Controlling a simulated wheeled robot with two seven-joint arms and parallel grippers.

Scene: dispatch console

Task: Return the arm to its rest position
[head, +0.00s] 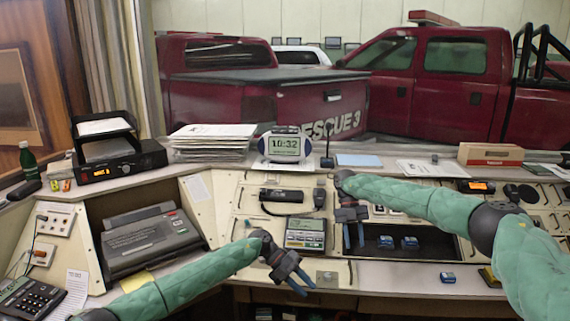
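My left arm comes in from the lower left in a green sleeve. Its gripper (302,284) hangs over the front edge of the console, below the keypad panel (305,234). Its blue fingers look apart, with nothing between them. My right arm reaches in from the right across the console. Its gripper (354,238) points down at the left end of the dark recessed tray (432,252). Its two fingers are apart and empty.
A clock (285,146), a paper stack (212,140) and a carton (490,154) stand on the back shelf. A printer-like machine (152,245) sits at left. The ledge between the grippers is mostly clear.

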